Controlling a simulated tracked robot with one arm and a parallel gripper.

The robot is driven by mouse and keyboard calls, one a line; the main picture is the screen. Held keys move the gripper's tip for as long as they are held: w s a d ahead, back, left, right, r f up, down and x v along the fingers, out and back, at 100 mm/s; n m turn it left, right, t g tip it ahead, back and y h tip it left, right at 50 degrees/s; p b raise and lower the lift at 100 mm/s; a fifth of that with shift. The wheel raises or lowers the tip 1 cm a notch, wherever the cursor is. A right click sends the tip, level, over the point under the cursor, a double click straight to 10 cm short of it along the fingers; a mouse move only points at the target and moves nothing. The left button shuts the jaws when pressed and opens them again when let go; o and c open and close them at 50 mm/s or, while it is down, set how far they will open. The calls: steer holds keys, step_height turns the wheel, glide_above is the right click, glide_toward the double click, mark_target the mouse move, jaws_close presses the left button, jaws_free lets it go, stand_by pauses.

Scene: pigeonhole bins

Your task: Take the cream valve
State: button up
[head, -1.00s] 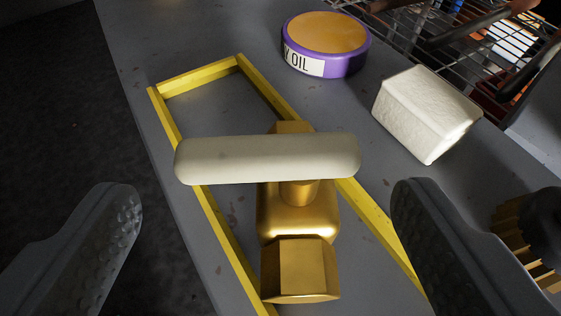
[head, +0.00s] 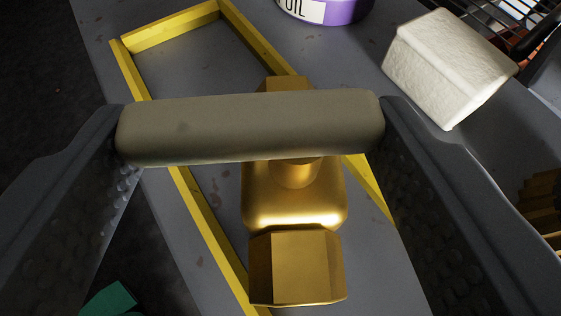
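The valve has a cream bar handle (head: 250,125) on top of a gold brass body (head: 295,205). It lies on the grey surface, partly inside a yellow frame. My gripper (head: 250,130) has one finger at each end of the cream handle. The fingers appear to touch or nearly touch the handle's ends, the right one most closely. The handle spans the whole gap between them. Whether the fingers press on it cannot be told for certain.
The yellow frame (head: 170,35) surrounds the valve on the grey surface (head: 350,70). A white block (head: 450,65) stands at the upper right, and a purple tin (head: 345,10) at the top edge. A gold toothed thing (head: 543,205) is at the right. A green thing (head: 108,300) shows at lower left.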

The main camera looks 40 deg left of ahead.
steer(key=c, duration=1)
steer(key=shift+c, duration=0.2)
steer(key=shift+r+p, duration=0.8)
steer(key=shift+p, duration=0.15)
steer(key=s+d+p, duration=0.1)
steer(key=s+d, duration=0.2)
steer(key=s+d+p, duration=0.1)
steer(key=s+d, duration=0.2)
steer(key=s+d+r+p, duration=0.1)
steer(key=s+d+p, duration=0.1)
steer(key=s+d, duration=0.1)
steer(key=shift+s, duration=0.3)
